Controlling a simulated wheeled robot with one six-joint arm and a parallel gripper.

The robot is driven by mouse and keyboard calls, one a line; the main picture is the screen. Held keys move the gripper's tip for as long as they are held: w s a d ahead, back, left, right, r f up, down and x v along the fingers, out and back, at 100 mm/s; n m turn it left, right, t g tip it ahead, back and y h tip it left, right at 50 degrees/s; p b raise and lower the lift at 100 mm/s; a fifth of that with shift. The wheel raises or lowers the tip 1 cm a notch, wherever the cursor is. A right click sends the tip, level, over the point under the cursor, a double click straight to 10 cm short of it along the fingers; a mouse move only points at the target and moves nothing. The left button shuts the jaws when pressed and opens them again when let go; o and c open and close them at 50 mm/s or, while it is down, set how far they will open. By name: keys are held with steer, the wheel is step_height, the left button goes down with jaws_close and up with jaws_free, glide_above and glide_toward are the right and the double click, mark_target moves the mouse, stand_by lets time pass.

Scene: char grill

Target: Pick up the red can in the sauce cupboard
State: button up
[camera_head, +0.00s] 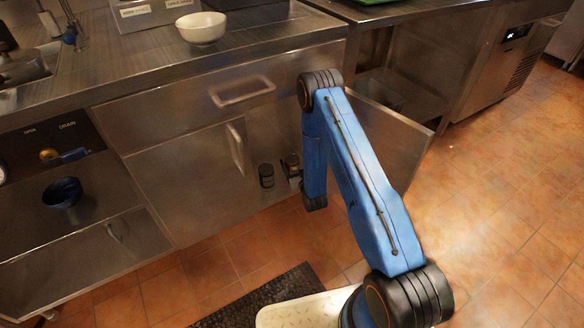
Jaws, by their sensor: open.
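The sauce cupboard (262,140) is open under the steel counter, in the middle of the view. My arm reaches over and bends down in front of the cupboard opening.
An open cupboard door (392,125) sticks out right of my arm. A closed door (185,175) and a drawer (200,95) are to the left. A white bowl (201,27) stands on the counter. A dark mat (262,298) lies on the tiled floor, which is clear at right.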

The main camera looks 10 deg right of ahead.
mark_target(289, 155)
steer(key=shift+w+a+f, duration=0.1)
steer(key=shift+w+a, duration=0.1)
steer(key=shift+w, duration=0.65)
steer(key=shift+w+a+r, duration=0.1)
steer(key=shift+w+a, duration=0.1)
steer(key=shift+w, duration=0.65)
steer(key=shift+w+a+f, duration=0.1)
steer(key=shift+w+a, duration=0.1)
steer(key=shift+w, duration=0.65)
steer(key=c, duration=1.5)
